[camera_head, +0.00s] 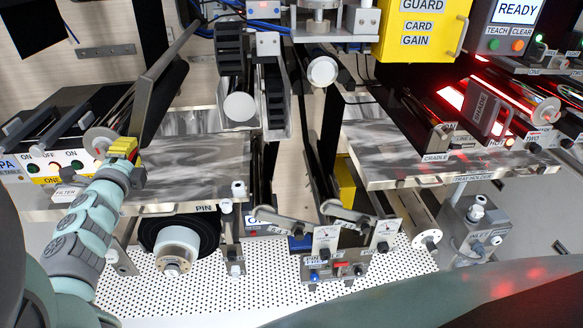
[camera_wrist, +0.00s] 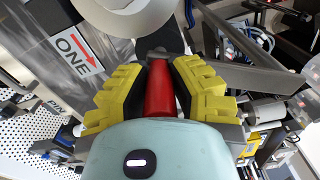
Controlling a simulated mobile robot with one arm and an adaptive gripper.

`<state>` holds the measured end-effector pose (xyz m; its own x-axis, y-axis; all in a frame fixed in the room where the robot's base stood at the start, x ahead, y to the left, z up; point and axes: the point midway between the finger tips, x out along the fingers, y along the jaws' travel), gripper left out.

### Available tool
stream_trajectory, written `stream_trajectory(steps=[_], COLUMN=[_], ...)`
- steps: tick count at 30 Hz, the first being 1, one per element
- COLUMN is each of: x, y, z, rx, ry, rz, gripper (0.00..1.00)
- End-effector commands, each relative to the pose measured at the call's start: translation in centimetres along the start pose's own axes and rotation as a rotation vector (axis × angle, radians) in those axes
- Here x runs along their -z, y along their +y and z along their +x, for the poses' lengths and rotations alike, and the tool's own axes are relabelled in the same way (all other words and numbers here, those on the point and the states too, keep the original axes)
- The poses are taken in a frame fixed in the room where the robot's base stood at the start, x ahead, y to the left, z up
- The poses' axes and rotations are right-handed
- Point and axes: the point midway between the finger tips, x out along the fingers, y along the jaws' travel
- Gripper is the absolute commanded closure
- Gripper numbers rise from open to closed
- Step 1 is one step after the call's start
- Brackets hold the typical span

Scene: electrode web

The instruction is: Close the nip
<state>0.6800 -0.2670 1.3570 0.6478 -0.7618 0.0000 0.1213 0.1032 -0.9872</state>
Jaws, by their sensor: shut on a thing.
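The pads and arm hide the handle in the camera_head view. Whether the nip rollers touch cannot be told.
A grey plate marked ONE (camera_wrist: 75,48), with a red arrow, lies left of the pads. A white round part (camera_wrist: 130,15) is close above them. A grey marbled shelf (camera_head: 190,165) and an ON/OFF panel (camera_head: 55,165) flank my arm.

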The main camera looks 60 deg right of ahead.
Motion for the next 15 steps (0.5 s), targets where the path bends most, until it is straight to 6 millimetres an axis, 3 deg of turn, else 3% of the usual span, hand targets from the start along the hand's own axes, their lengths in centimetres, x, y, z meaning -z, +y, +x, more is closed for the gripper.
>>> stream_trajectory(steps=[15], x=[-0.91], y=[-0.17], z=[0.01], rx=[-0.003], ry=[-0.005], rz=[0.053], gripper=[1.0])
